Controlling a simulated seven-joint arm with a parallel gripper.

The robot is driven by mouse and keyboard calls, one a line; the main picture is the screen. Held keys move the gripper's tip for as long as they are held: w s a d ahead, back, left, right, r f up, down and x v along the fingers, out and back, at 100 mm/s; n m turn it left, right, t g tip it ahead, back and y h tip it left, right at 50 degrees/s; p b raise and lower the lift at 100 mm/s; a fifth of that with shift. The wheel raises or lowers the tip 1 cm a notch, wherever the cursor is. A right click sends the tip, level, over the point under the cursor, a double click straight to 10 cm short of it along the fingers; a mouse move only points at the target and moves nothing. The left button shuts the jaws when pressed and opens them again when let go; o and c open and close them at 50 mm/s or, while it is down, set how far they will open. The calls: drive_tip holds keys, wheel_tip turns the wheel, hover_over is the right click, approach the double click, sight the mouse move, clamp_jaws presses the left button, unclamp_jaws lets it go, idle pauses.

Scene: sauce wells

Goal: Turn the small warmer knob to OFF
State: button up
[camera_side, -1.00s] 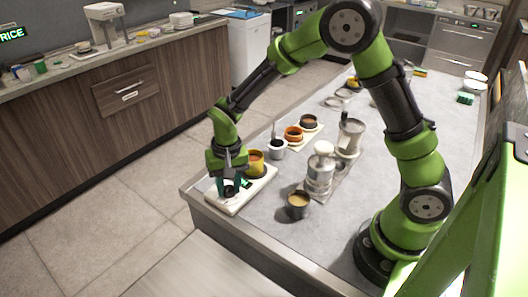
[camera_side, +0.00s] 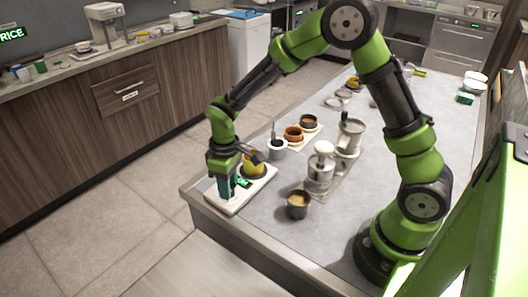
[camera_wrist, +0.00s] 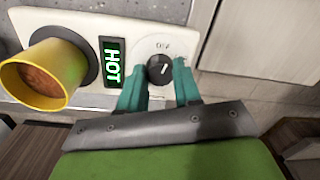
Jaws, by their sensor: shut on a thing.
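The warmer (camera_side: 252,190) is a pale flat base at the counter's near left corner. In the wrist view its small black knob (camera_wrist: 158,70) sits on a round white dial (camera_wrist: 172,45) with an OFF label above the knob. A short white mark shows on the knob; exactly where it points is hard to tell. A green lit display (camera_wrist: 112,62) reads HOT. My gripper (camera_wrist: 160,66) has its teal fingers on either side of the knob, shut on it. In the side view my gripper (camera_side: 225,192) points down at the warmer, and its fingers hide the knob.
A yellow cup (camera_wrist: 62,68) with brown sauce stands on the warmer beside the display. A dark cup (camera_side: 297,202), a glass-and-metal dispenser (camera_side: 320,170) and several small bowls stand to the right. The counter's front edge is close to the warmer.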

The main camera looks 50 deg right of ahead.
sight(232, 187)
drive_tip(key=shift+r+n, duration=0.1)
drive_tip(key=shift+n, duration=1.2)
drive_tip(key=o, duration=1)
drive_tip(key=shift+o, duration=0.2)
wheel_tip(232, 187, up, 17)
drive_tip(key=shift+w+d, duration=0.25)
drive_tip(key=shift+d, duration=0.05)
drive_tip(key=s+d+r+m+t, duration=0.2)
drive_tip(key=s+m, duration=0.3)
drive_tip(key=s, duration=0.3)
drive_tip(key=s+d+r+m+t+y, duration=0.1)
drive_tip(key=s+d+r+m+t, duration=0.1)
drive_tip(key=s+m+t, duration=0.3)
drive_tip(key=s, duration=0.4)
drive_tip(key=shift+d+r+m, duration=0.15)
drive_tip(key=shift+d+m, duration=0.1)
drive_tip(key=shift+m, duration=0.05)
